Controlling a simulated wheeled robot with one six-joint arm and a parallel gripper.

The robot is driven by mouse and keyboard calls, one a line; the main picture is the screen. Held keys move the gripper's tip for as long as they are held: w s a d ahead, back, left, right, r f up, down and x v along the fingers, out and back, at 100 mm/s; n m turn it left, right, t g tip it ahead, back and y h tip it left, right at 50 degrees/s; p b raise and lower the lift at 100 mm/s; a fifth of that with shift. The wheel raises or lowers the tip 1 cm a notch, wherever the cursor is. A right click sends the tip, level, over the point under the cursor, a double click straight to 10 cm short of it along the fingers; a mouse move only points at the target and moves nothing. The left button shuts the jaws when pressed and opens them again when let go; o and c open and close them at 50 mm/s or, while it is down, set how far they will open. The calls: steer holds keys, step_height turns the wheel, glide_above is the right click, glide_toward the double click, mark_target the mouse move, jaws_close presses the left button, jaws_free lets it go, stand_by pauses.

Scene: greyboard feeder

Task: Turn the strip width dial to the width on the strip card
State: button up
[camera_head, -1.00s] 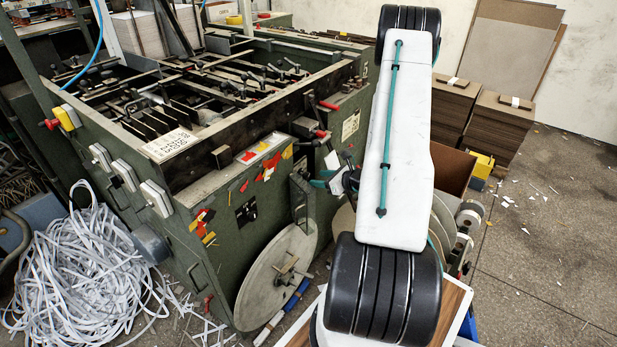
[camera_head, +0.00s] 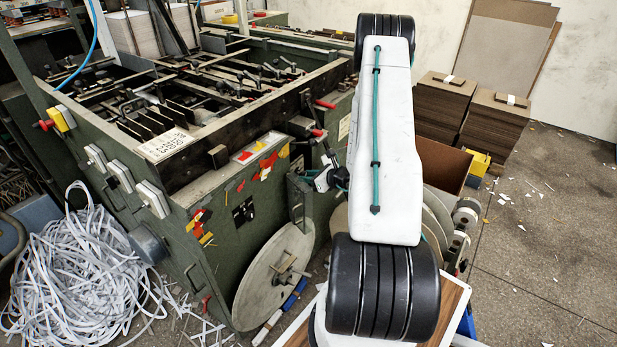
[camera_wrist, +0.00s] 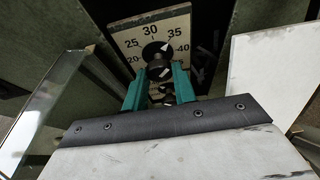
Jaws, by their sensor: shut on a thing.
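The strip width dial is a pale plate (camera_wrist: 182,24) marked 20, 25, 30, 35 and 40, with a round black knob (camera_wrist: 156,51) in the wrist view. A white pointer mark on the knob lies at its upper right, towards 35. My gripper (camera_wrist: 160,72) is shut on the knob, one teal finger on each side. The fingers hide part of the dial's lower area. In the head view my gripper (camera_head: 328,178) is at the machine's front right corner, partly hidden by my arm. I cannot identify the strip card or read a width from it.
The green machine (camera_head: 215,225) fills the left and centre, with a large round disc (camera_head: 272,285) on its front. A printed white card (camera_head: 164,146) lies on its top edge, too small to read. A strip heap (camera_head: 75,265) lies left. Floor at right is mostly clear.

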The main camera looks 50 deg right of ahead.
steer(key=shift+a+n+t+h, duration=0.15)
steer(key=shift+n+h, duration=0.55)
steer(key=shift+n, duration=0.3)
steer(key=shift+a+n+t+h, duration=0.1)
steer(key=shift+n+t+h, duration=0.05)
steer(key=shift+n+h, duration=0.7)
steer(key=shift+n, duration=0.25)
steer(key=o, duration=1)
steer(key=v, duration=0.8)
